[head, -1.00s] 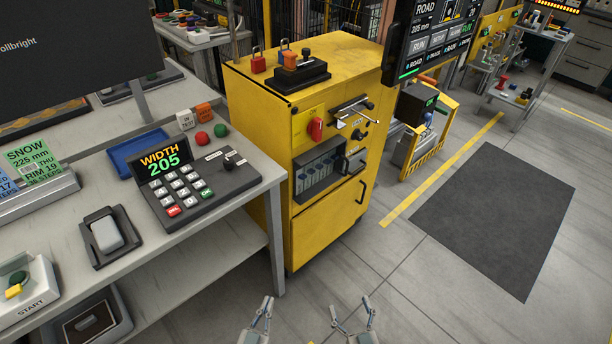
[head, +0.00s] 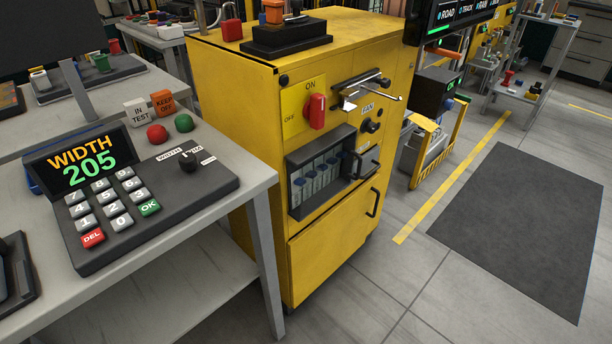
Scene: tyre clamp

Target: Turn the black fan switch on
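The black fan switch (head: 373,126) is a small round black knob on the front of the yellow cabinet (head: 334,258). It sits just below a label reading FAN, right of a red rotary switch (head: 316,111) on a yellow ON/OFF plate. The fan knob is too small to tell which way it points. Neither of my grippers shows in the head view now.
A black and silver handle bar (head: 366,92) juts out above the fan knob. Below are a windowed box of breakers (head: 319,176) and a door handle (head: 374,202). A grey bench (head: 236,180) with a keypad console (head: 146,192) stands left. Floor is clear in front of the cabinet and around the dark mat (head: 520,222).

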